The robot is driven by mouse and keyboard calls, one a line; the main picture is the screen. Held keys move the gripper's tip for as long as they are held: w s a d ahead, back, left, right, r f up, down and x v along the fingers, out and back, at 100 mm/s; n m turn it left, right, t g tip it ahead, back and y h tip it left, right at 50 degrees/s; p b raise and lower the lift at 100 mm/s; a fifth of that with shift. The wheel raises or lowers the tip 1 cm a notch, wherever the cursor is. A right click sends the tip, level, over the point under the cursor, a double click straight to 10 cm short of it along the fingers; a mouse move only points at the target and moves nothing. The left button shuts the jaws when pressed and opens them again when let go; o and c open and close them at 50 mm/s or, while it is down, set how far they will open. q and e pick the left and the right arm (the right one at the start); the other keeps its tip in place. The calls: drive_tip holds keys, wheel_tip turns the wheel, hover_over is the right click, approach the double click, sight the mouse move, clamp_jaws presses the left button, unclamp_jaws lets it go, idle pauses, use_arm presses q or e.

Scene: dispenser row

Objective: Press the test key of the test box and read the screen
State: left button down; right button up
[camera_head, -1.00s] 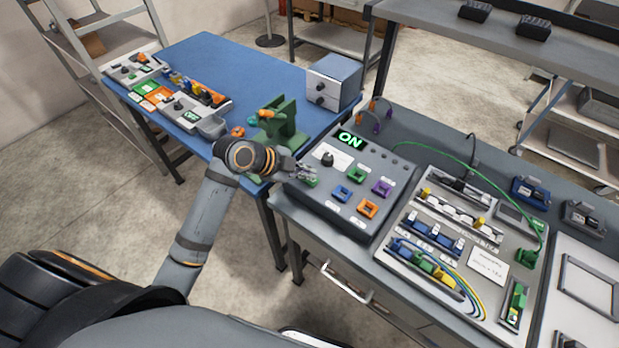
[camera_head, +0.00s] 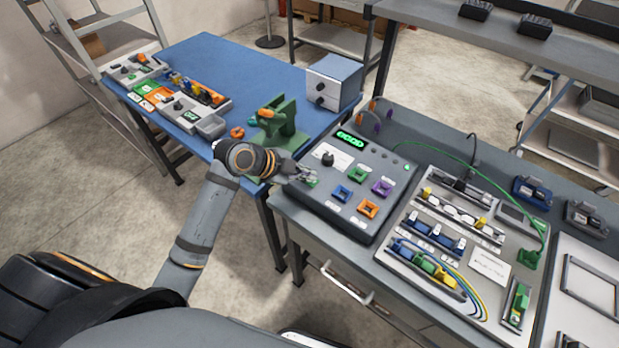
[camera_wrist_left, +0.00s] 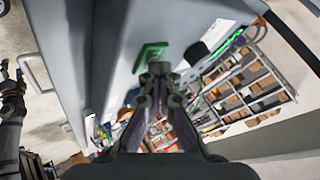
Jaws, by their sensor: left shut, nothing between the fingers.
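The test box (camera_head: 322,200) is a grey sloped panel at the near edge of the grey bench. Its screen (camera_head: 352,139) shows a row of green rounded characters, too small to read surely. A small green lamp (camera_head: 407,167) is lit at its right end. The green test key (camera_head: 313,183) is at the panel's left edge; it also shows in the left wrist view (camera_wrist_left: 150,54). My left gripper (camera_head: 309,174) is shut and empty, its fingertips (camera_wrist_left: 160,70) at the key; whether they touch it I cannot tell. My right gripper is not in view.
Green, purple, blue and orange sockets (camera_head: 368,209) and a black knob (camera_head: 328,158) sit on the panel. A board with wired modules (camera_head: 487,265) lies to the right. A green stand (camera_head: 285,122) and grey box (camera_head: 334,80) are on the blue table.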

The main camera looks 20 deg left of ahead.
use_arm(q)
drive_tip(key=shift+r+p, duration=0.8)
drive_tip(key=shift+r, duration=0.1)
wheel_tip(320, 180, up, 5)
drive_tip(key=p, duration=0.4)
drive_tip(key=shift+r, duration=0.1)
idle(0.6)
